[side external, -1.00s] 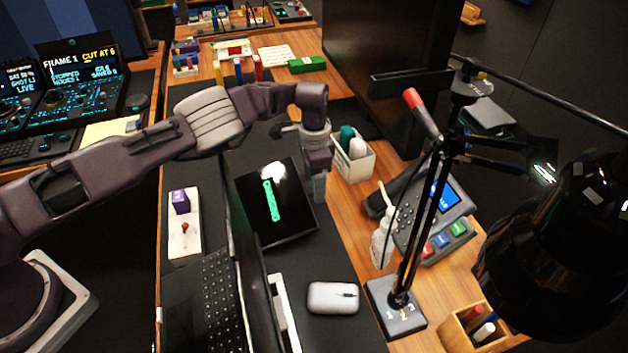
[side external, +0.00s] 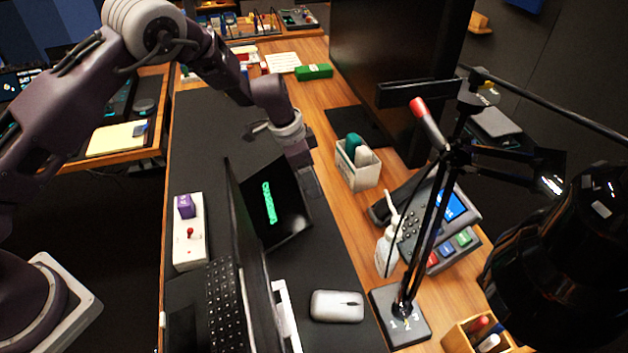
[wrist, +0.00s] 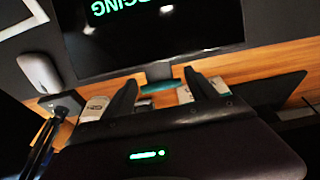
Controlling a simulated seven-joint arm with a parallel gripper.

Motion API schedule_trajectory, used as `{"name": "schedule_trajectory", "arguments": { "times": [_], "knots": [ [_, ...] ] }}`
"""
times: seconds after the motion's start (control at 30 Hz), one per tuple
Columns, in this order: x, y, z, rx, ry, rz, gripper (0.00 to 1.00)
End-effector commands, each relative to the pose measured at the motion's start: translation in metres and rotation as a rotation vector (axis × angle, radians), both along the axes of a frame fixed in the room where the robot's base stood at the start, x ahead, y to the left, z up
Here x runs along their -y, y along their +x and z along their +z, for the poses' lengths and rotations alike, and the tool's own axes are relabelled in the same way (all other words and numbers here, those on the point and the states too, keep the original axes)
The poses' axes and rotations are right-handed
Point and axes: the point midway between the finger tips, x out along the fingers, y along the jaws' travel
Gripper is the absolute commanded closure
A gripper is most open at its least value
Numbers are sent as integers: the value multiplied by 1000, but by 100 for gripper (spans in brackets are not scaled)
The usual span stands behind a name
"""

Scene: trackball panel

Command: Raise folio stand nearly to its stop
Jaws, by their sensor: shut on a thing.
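The folio stand, a black panel with green lettering (side external: 287,212), is tilted up on the dark desk mat behind the laptop. Its face and lettering also show at the top of the wrist view (wrist: 185,38). My gripper (side external: 312,190) is at the panel's far right edge in the side view. The exact finger contact and the stand's hinge are hidden.
The laptop (side external: 222,300) stands close in front of the panel. A white box with a red stick (side external: 189,245) is left. A mouse (side external: 336,306), a pen bin (side external: 358,172), a desk phone (side external: 425,215) and a lamp (side external: 432,225) are to the right. The mat behind is clear.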

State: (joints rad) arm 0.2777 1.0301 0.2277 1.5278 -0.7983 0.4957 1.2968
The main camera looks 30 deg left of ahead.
Motion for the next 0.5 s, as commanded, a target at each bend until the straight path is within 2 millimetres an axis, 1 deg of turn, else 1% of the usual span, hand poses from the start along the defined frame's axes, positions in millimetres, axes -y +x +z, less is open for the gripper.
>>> {"name": "schedule_trajectory", "arguments": {
  "times": [0.2,0.5],
  "knots": [
    [-11,-10,17,-2,2,-1,100],
    [-29,-27,37,-1,-5,4,100]
  ]
}}
